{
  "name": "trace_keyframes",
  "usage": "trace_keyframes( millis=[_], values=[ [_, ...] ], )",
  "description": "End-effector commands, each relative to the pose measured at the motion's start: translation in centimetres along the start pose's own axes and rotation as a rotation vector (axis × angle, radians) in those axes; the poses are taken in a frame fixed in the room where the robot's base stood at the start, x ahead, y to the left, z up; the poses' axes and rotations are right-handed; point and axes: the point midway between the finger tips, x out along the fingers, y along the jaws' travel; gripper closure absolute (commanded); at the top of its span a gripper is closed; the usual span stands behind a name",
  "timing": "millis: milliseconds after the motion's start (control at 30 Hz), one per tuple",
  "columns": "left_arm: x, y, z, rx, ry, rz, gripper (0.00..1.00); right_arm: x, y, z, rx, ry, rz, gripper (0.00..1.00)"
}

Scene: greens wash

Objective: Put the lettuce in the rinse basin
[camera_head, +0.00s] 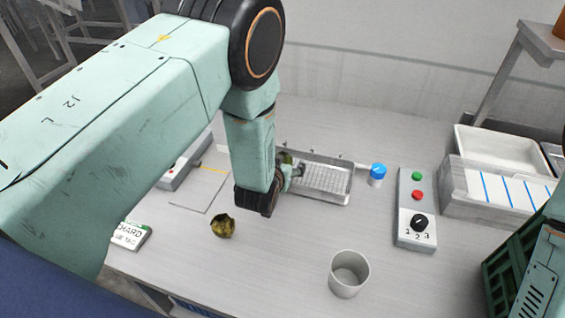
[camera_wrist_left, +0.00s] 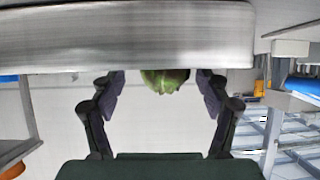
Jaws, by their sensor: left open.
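A green lettuce (camera_head: 286,157) shows at the left end of the metal rinse basin (camera_head: 325,199), partly hidden by my left gripper (camera_head: 296,172). In the wrist view the lettuce (camera_wrist_left: 164,81) lies between the spread fingers of my left gripper (camera_wrist_left: 160,84), with gaps on both sides. A metal wall (camera_wrist_left: 125,40) hides part of it there. I cannot tell whether the lettuce touches the basin floor. A dark yellow-brown, wilted-looking head (camera_head: 222,226) lies on the table left of the basin. My right gripper is out of view.
A blue-topped valve (camera_head: 377,172) stands right of the basin. A control box (camera_head: 416,215) with buttons and a knob is farther right. A grey cup (camera_head: 349,274) stands in front. A white bin (camera_head: 500,150) and green crate (camera_head: 500,275) are at right. A small sign (camera_head: 131,236) stands front left.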

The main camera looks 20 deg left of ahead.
Motion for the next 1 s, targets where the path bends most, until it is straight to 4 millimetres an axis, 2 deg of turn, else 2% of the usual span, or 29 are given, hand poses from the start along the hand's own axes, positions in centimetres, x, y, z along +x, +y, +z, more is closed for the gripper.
trace_keyframes(
  millis=[367, 1000],
  values=[
    [-0.5, 0.0, -0.3, 0.0, -0.001, 0.0, 0.24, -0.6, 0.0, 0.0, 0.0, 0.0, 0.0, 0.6],
    [-9.1, 0.0, -0.6, 0.001, -0.003, 0.0, 0.24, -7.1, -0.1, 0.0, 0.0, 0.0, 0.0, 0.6]
  ],
)
